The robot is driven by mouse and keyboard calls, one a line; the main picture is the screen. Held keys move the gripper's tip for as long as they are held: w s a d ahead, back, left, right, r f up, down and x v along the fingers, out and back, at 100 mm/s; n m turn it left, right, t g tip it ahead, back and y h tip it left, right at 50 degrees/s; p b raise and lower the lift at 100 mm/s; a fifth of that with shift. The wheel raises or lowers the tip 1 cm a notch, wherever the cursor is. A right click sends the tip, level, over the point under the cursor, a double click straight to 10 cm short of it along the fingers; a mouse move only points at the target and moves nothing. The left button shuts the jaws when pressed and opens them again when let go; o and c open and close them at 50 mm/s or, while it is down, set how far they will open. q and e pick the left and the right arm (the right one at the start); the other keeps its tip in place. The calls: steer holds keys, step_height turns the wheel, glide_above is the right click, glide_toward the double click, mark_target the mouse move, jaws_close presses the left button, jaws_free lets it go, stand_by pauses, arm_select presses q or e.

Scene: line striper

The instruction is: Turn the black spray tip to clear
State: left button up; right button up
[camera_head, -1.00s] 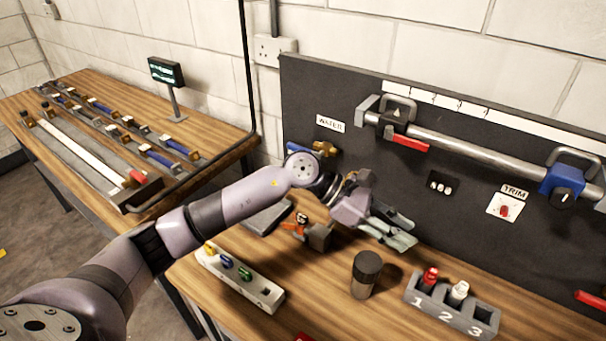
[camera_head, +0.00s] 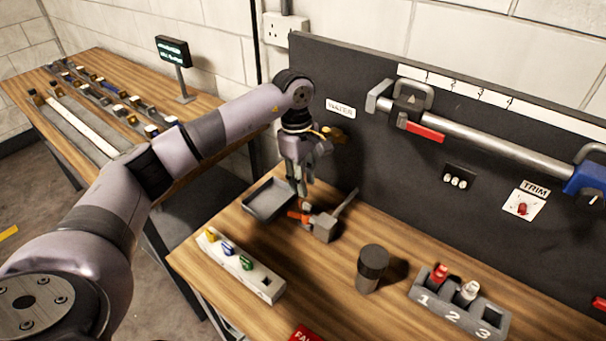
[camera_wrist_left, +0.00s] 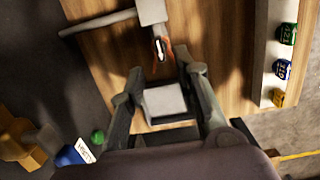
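A small orange spray tip (camera_head: 297,214) sits at the left side of a grey block (camera_head: 325,228) on the bench. Its dark part is partly hidden by my fingers, and its exact turn is too small to read. In the wrist view the tip (camera_wrist_left: 161,48) shows orange with a dark and white middle, beside the block (camera_wrist_left: 152,11). My left gripper (camera_head: 300,190) points down just above and behind the tip. Its fingers (camera_wrist_left: 160,70) are apart, with the tip just beyond the gap between them. I cannot tell whether they touch it. My right gripper is out of view.
A grey tray (camera_head: 258,212) lies left of the block. A white rack (camera_head: 262,287) with yellow, blue and green tips, a dark cylinder (camera_head: 372,270) and a numbered holder (camera_head: 455,318) stand in front. The black panel (camera_head: 400,160) rises behind.

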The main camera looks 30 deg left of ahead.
mark_target(307, 204)
arm_select(q)
steer(key=f+b, duration=0.1)
steer(key=f, duration=0.1)
steer(key=f+b, duration=0.2)
steer(key=d+f+b, duration=0.1)
steer(key=f, duration=0.2)
steer(key=shift+b, duration=0.35)
stand_by(0.5)
steer(key=shift+c, duration=0.3)
jaws_close()
